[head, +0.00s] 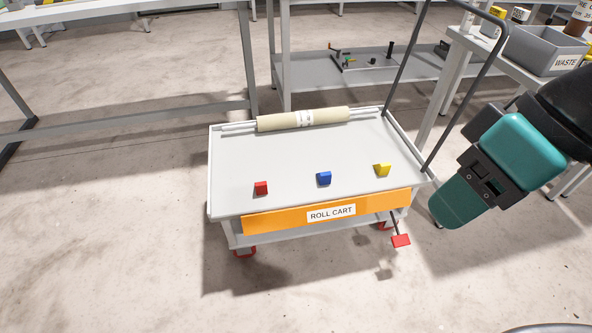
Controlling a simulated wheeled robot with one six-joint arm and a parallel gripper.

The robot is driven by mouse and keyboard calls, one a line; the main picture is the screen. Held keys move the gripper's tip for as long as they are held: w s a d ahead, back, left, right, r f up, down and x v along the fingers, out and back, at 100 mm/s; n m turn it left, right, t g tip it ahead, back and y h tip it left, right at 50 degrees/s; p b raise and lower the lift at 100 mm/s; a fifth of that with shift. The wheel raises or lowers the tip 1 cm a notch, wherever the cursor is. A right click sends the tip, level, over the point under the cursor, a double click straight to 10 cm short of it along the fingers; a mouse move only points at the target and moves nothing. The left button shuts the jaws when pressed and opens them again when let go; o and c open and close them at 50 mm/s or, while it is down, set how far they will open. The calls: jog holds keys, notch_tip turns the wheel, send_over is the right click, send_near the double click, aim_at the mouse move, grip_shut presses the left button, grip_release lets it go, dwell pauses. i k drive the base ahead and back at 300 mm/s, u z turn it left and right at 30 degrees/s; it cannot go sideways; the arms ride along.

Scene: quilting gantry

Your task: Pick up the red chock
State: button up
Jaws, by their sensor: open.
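The red chock (261,188) is a small block near the front left of the top of a grey roll cart (235,165). A blue chock (324,178) stands to its right, and a yellow chock (383,169) is further right. The three chocks are apart from each other. Part of my teal and black arm shows at the right, beside the cart. I cannot make out my gripper's fingers in this view. Nothing covers the red chock.
A cream roll (280,121) on a bar lies along the cart's back edge. The cart has an orange front panel (270,221), a tall handle (436,146) at right and a red pedal (401,241). A bench with a grey waste bin (530,50) stands at right.

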aim_at(261, 187)
jog(key=z, duration=0.1)
jog(key=i, duration=0.7)
jog(key=u, duration=0.8)
jog(key=i, duration=0.4)
jog(key=u, duration=0.4)
